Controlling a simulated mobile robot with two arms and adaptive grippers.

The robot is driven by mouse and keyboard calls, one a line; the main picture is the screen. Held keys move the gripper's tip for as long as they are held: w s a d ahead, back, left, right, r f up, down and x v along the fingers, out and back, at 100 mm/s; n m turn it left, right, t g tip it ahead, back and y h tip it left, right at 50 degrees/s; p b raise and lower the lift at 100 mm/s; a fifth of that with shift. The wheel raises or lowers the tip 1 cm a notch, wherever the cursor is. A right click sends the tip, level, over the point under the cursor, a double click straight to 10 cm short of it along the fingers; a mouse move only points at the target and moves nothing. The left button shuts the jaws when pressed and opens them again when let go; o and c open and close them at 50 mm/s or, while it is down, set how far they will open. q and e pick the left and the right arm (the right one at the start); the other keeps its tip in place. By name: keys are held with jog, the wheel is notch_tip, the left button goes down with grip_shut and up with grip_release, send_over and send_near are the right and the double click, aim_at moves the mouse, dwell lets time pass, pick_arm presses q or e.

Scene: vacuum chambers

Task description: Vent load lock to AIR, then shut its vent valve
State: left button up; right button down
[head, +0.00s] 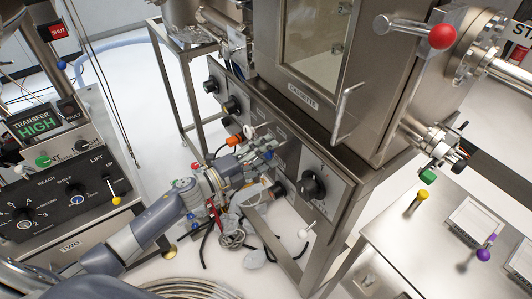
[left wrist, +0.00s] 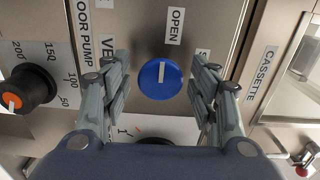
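In the left wrist view a round blue knob (left wrist: 161,79) with a white line sits on a steel panel. The line stands nearly upright, toward the label OPEN (left wrist: 175,25) above it. A label starting "VE" and one starting "S" are partly hidden by my fingers. My left gripper (left wrist: 162,98) is open, its fingers either side of the knob with gaps showing. In the head view my left gripper (head: 262,150) is at the panel below the chamber marked CASSETTE (head: 303,95), and the blue knob is hidden there. My right gripper is not in view.
A black dial with an orange pointer (left wrist: 28,90) lies left of the knob. A large black knob (head: 313,185) is right of my gripper. A red-ball lever (head: 441,37) sticks out above. A left console shows TRANSFER HIGH (head: 38,122). Cables and hoses (head: 232,238) hang below my arm.

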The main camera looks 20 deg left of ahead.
pick_arm(q)
jog(key=v, duration=1.2)
dwell(0.5)
